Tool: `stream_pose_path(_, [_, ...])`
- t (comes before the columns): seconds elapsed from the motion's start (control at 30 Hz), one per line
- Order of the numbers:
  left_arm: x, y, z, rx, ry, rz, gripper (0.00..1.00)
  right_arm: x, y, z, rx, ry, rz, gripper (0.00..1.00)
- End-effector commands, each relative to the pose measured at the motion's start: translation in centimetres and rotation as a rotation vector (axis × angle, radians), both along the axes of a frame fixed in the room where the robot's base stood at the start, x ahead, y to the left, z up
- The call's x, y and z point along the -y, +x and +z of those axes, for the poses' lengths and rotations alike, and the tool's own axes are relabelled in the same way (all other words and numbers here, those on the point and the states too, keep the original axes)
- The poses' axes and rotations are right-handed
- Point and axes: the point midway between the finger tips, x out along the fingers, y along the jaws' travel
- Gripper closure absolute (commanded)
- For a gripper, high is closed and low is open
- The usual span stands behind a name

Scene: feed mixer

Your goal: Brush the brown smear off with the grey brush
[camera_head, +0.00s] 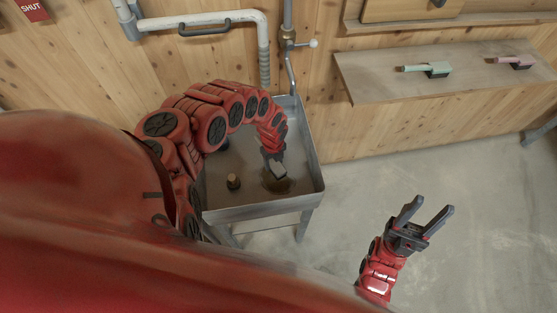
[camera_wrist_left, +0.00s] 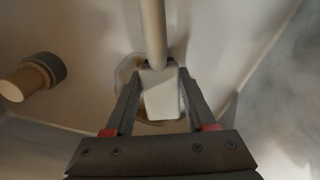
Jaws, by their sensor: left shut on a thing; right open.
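My left gripper (camera_head: 275,163) reaches down into the grey metal basin (camera_head: 315,165) and is shut on a pale grey piece, which I take to be the grey brush (camera_wrist_left: 160,97). In the left wrist view the brush sits between the fingers of the left gripper (camera_wrist_left: 158,95), with a pale rod running up beyond it. A brown round patch, the smear (camera_head: 280,186), lies on the basin floor under the gripper. The brush partly hides the smear in the left wrist view (camera_wrist_left: 128,73). Contact between them cannot be told. My right gripper (camera_head: 428,218) is open and empty over the floor.
A small wooden-topped peg with a dark base (camera_head: 233,182) stands in the basin left of the smear. A pipe and tap (camera_head: 290,42) rise behind the basin. A green-handled brush (camera_head: 426,69) and a pink-handled one (camera_head: 514,62) lie on the shelf (camera_head: 385,78). Floor at right is clear.

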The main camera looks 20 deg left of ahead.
Motion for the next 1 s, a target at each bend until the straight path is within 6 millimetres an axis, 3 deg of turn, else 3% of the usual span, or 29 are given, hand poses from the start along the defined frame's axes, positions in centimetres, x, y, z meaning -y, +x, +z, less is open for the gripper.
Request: stream_pose_path(1.0, [-4.5,-3.1,0.0,-0.002,0.000,0.002,1.00,0.0,0.0,1.6,0.000,0.000,0.000,0.50])
